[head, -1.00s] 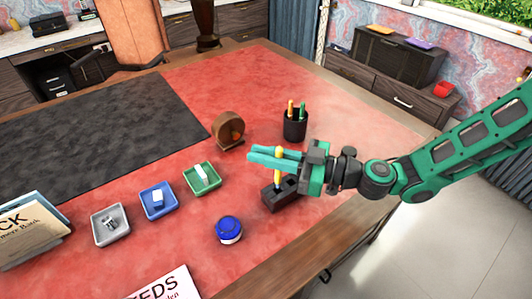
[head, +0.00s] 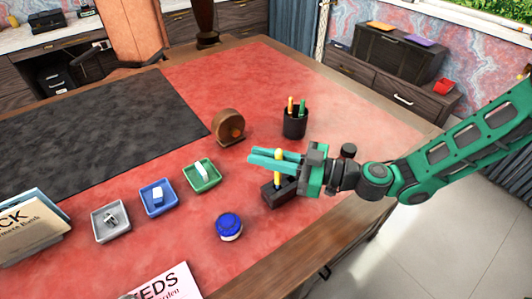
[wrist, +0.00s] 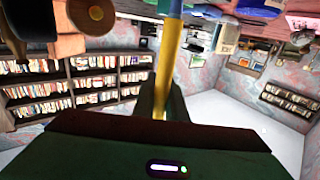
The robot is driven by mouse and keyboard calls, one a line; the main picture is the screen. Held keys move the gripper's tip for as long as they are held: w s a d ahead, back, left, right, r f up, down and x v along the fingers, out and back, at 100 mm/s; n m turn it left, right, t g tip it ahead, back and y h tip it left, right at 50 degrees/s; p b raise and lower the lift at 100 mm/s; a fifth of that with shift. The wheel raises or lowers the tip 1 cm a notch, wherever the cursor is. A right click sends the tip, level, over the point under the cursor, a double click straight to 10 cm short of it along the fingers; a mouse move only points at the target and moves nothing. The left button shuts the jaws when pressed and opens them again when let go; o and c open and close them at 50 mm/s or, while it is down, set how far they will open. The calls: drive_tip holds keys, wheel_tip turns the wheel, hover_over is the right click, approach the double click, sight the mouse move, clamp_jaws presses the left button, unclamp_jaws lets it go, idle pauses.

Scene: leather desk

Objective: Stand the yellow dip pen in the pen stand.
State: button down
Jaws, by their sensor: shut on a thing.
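The yellow dip pen (head: 278,154) is upright between the fingers of my gripper (head: 254,157), which is shut on it. In the wrist view the yellow shaft (wrist: 167,70) runs up from between the fingers. The pen stand (head: 281,196) is a small dark block on the red desk top, right under the gripper. The pen's lower end meets the top of the stand in the head view. My fingers partly cover this spot, so I cannot tell how deep the tip sits in a hole.
A black pen cup (head: 295,126) with orange and green pens stands behind the gripper. A round wooden item (head: 229,127) is to its left. A blue-lidded jar (head: 228,226) and small green (head: 201,187), blue (head: 158,209) and grey (head: 110,236) trays lie left. The desk's edge is close on the right.

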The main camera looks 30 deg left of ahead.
drive_tip(key=shift+f, duration=1.6)
drive_tip(key=c, duration=1.7)
unclamp_jaws()
drive_tip(key=shift+d, duration=0.1)
drive_tip(key=d, duration=0.3)
drive_tip(key=w+d, duration=0.1)
drive_tip(key=d, duration=0.3)
drive_tip(key=w+d, duration=0.1)
drive_tip(key=d, duration=0.2)
drive_tip(key=shift+d, duration=0.25)
drive_tip(key=shift+s+f, duration=0.1)
drive_tip(key=shift+f, duration=0.05)
